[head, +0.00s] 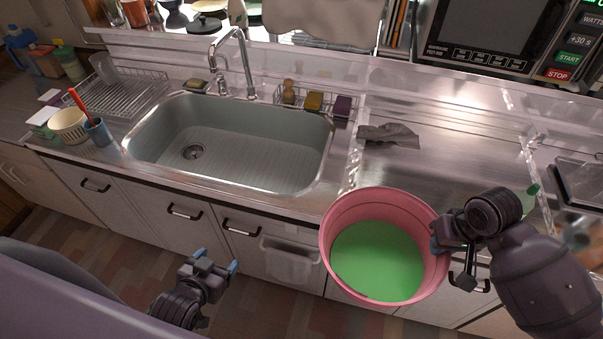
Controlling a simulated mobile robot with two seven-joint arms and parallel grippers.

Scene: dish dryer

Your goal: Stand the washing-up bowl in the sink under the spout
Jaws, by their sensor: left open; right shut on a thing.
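The pink washing-up bowl (340,215), green inside its base, is held in front of the counter edge, right of the sink. My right gripper (438,245) is shut on the bowl's right rim; its fingertips are partly hidden by the bowl and arm. The sink (240,160) is a wide pale basin with a drain at its left; it is empty. The curved metal spout (232,38) stands behind the sink and reaches over its back part. My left gripper (215,265) is open and empty in front of the cupboards, below the sink.
A wire rack (120,95), a cream bowl (68,125) and a blue cup (98,131) holding a red brush stand left of the sink. A caddy (315,103) sits behind it. A microwave (490,35) stands behind.

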